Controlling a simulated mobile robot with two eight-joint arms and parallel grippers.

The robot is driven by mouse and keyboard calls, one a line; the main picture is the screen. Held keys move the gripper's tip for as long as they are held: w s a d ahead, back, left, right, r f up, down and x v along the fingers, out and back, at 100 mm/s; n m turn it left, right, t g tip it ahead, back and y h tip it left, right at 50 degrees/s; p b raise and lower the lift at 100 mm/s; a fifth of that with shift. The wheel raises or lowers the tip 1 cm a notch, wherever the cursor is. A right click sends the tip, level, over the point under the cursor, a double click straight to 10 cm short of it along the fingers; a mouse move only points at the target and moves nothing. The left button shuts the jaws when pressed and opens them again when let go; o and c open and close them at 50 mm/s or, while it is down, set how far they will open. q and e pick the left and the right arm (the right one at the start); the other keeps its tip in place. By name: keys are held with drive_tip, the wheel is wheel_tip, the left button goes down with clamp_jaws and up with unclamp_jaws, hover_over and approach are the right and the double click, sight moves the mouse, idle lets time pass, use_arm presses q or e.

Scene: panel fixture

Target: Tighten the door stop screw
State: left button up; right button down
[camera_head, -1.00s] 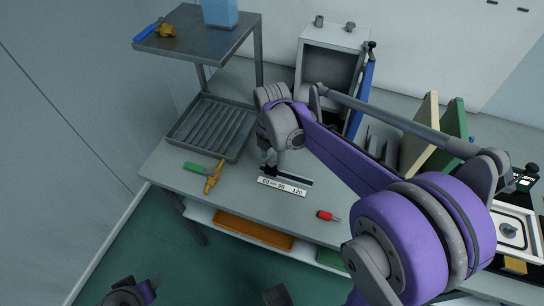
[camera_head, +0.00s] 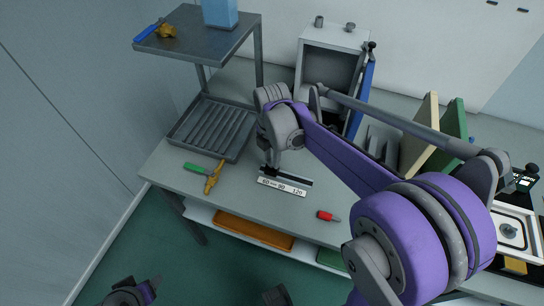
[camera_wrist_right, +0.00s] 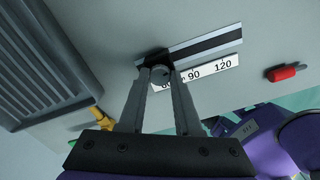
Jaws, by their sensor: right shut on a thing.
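A short dark rail (camera_head: 297,180) lies on the bench, with a white scale plate (camera_head: 284,188) along its front. A black stop block (camera_wrist_right: 150,56) sits at the rail's left end in the right wrist view. A round grey screw knob (camera_wrist_right: 161,75) is at the block. My right gripper (camera_wrist_right: 162,80) reaches down over it, with its two fingers on either side of the knob, shut on it. The knob is mostly hidden by the gripper in the head view, where the right gripper (camera_head: 270,163) stands at the rail's left end. No left gripper fingers are visible.
A green-handled brass tool (camera_head: 212,178) lies left of the rail, a red piece (camera_head: 328,216) to the right. A ribbed tray (camera_head: 243,124) under a metal shelf stands at back left. A cabinet (camera_head: 333,38) with an open blue door (camera_head: 366,80) stands behind my right arm.

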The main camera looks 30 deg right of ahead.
drive_tip(key=m, duration=0.4)
drive_tip(key=shift+m, duration=0.4)
drive_tip(key=m, duration=0.4)
drive_tip(key=shift+m, duration=0.3)
drive_tip(key=m, duration=0.4)
drive_tip(key=shift+m, duration=0.3)
drive_tip(key=m, duration=1.9)
drive_tip(key=shift+m, duration=2.7)
